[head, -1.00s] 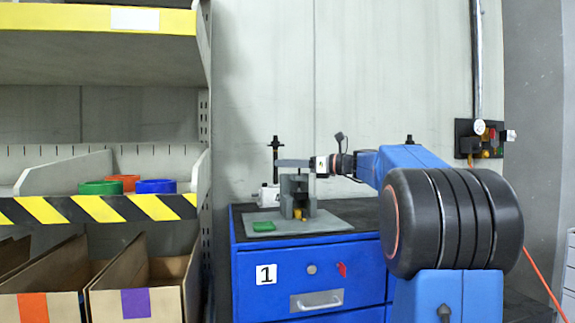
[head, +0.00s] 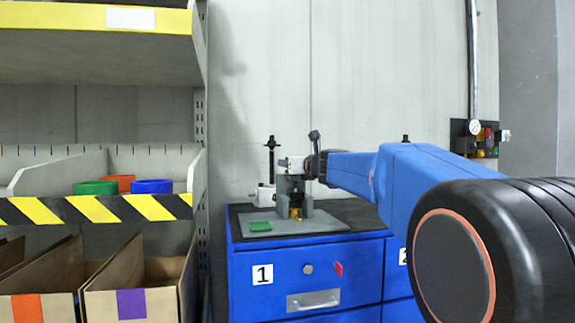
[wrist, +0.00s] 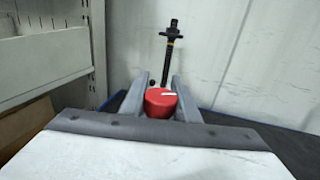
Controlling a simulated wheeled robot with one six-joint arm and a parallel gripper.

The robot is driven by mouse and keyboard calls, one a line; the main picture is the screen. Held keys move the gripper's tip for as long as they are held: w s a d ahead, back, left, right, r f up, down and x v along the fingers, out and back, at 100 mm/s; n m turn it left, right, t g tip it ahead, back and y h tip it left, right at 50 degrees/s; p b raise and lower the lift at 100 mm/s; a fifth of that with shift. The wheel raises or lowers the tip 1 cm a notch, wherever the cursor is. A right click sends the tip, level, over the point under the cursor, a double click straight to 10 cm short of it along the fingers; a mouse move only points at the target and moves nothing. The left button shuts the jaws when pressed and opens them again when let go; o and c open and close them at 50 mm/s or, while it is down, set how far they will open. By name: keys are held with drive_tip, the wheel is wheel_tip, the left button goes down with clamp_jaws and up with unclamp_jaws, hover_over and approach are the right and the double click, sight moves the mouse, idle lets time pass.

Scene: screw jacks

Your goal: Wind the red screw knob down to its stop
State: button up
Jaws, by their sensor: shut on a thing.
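The red knob (wrist: 160,101) shows in the wrist view between the two grey fingers of my gripper (wrist: 160,92), which is shut on it. A small white mark lies on the knob's top. In the head view my gripper (head: 291,164) is at the top of the grey screw jack (head: 308,206), and it hides the knob. The jack stands on a grey plate (head: 325,226) with a yellow part (head: 295,213) low at its front. The screw under the knob is hidden, so its height cannot be told.
A black post (head: 271,160) stands behind the jack, also in the wrist view (wrist: 171,45). A green block (head: 260,226) lies on the plate. The plate is on a blue cabinet (head: 265,290). A shelf (head: 150,207) with colored rings and boxes stands left; a wall is behind.

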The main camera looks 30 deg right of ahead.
drive_tip(key=shift+d+r+m+h, duration=0.15)
drive_tip(key=shift+m+h, duration=0.3)
drive_tip(key=shift+h, duration=0.25)
drive_tip(key=shift+d+r+m+h, duration=0.15)
drive_tip(key=shift+m+h, duration=0.3)
drive_tip(key=shift+h, duration=0.25)
drive_tip(key=shift+s+d+f+m+g+h, duration=0.15)
drive_tip(key=shift+f+m+g+h, duration=0.25)
drive_tip(key=shift+h, duration=0.25)
drive_tip(key=shift+d+f+m+g+h, duration=0.2)
drive_tip(key=shift+m+g+h, duration=0.1)
drive_tip(key=shift+m+h, duration=0.3)
drive_tip(key=shift+s+d+r+m+g+h, duration=0.15)
drive_tip(key=shift+m+g+h, duration=0.25)
drive_tip(key=shift+h, duration=0.4)
drive_tip(key=shift+d+r+m+g+h, duration=0.1)
drive_tip(key=shift+r+m+g+h, duration=0.2)
drive_tip(key=shift+m+h, duration=0.35)
drive_tip(key=shift+s+d+m+g+h, duration=0.3)
drive_tip(key=shift+s+m+g+h, duration=0.75)
drive_tip(key=shift+m+g, duration=2.05)
drive_tip(key=shift+s+d+m+g+h, duration=0.25)
drive_tip(key=shift+s+m+g+h, duration=0.35)
drive_tip(key=shift+m+g+h, duration=2.35)
drive_tip(key=shift+s+d+m+g+y, duration=0.3)
drive_tip(key=shift+s+m+g, duration=0.95)
drive_tip(key=shift+g, duration=3.5)
drive_tip(key=shift+w+m, duration=0.4)
drive_tip(key=shift+m, duration=0.15)
